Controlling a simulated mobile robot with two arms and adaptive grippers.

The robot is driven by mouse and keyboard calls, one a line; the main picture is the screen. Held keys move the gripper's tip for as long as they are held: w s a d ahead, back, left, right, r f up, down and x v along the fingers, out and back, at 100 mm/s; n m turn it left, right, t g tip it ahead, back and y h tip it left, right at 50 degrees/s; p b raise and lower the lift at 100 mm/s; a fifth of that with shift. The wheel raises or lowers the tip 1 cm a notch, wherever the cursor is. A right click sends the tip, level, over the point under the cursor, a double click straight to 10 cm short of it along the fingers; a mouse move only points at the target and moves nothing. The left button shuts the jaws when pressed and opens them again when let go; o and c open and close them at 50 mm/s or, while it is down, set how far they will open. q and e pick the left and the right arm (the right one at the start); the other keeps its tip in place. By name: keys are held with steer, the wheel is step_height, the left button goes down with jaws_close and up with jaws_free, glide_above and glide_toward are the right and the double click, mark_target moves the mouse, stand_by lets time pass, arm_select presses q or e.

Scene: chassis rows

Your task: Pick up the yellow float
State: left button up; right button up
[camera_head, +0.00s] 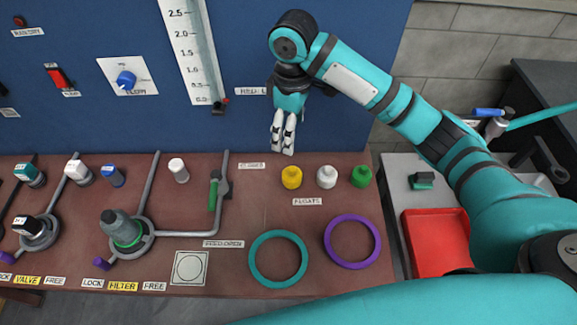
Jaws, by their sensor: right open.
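The yellow float (291,178) stands upright on the brown bench at the left end of a short row behind the "FLOATS" label. A white float (327,177) and a green float (361,177) stand to its right. My right gripper (283,150) points down just behind and above the yellow float, apart from it. Its pale fingers are close together in this view, with nothing seen between them. My left gripper is not in the picture.
A teal ring (250,262) and a purple ring (376,254) lie in front of the floats. A green-handled lever (213,193) and pipes stand to the left. The blue panel (340,95) rises behind. A red tray (410,240) is at the right.

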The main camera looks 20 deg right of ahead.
steer(key=p, duration=0.2)
glide_above(292, 168)
step_height(292, 168, down, 11)
steer(key=shift+s+a+r, duration=0.1)
steer(key=shift+r, duration=0.1)
steer(key=shift+f, duration=0.85)
step_height(292, 168, down, 4)
steer(key=shift+r+p, duration=0.2)
steer(key=shift+p, duration=0.35)
steer(key=shift+f, duration=0.4)
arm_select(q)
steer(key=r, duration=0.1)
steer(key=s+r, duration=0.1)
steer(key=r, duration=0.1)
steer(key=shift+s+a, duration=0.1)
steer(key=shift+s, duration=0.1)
arm_select(e)
steer(key=shift+c, duration=0.4)
